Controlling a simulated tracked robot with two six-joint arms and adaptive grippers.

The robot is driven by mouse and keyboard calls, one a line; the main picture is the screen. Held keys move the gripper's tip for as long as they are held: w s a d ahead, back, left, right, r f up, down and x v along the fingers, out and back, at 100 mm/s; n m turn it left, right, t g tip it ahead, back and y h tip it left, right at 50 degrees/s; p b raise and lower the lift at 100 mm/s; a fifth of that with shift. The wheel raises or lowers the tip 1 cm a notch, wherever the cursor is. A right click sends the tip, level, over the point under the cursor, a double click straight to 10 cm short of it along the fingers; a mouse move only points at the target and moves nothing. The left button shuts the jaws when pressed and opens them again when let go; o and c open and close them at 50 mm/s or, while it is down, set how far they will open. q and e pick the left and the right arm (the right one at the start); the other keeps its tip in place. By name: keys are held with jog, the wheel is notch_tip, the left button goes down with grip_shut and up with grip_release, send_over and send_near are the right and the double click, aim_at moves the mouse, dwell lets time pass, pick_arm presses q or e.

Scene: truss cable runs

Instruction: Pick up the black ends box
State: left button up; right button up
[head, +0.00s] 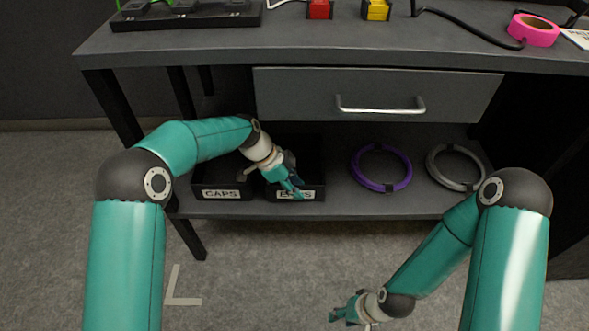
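The black ends box (316,193) stands on the lower shelf under the drawer, with a white label on its front that is partly covered. My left gripper (294,187) is at the front of this box, over its opening and front wall, and its fingers hide part of the label. I cannot tell whether the fingers touch the wall or are closed on it. My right gripper (338,316) hangs low over the floor in front of the shelf, away from the box; its finger opening is too small to tell.
A black box labelled CAPS (222,194) stands just left of the ends box. A purple cable ring (381,186) and a grey cable ring (430,165) lie to the right. The closed drawer (300,93) with its handle (380,109) is above.

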pick_arm(q)
jog(key=shift+f+b, duration=0.25)
jog(key=shift+b, duration=0.05)
dwell(0.5)
grip_shut()
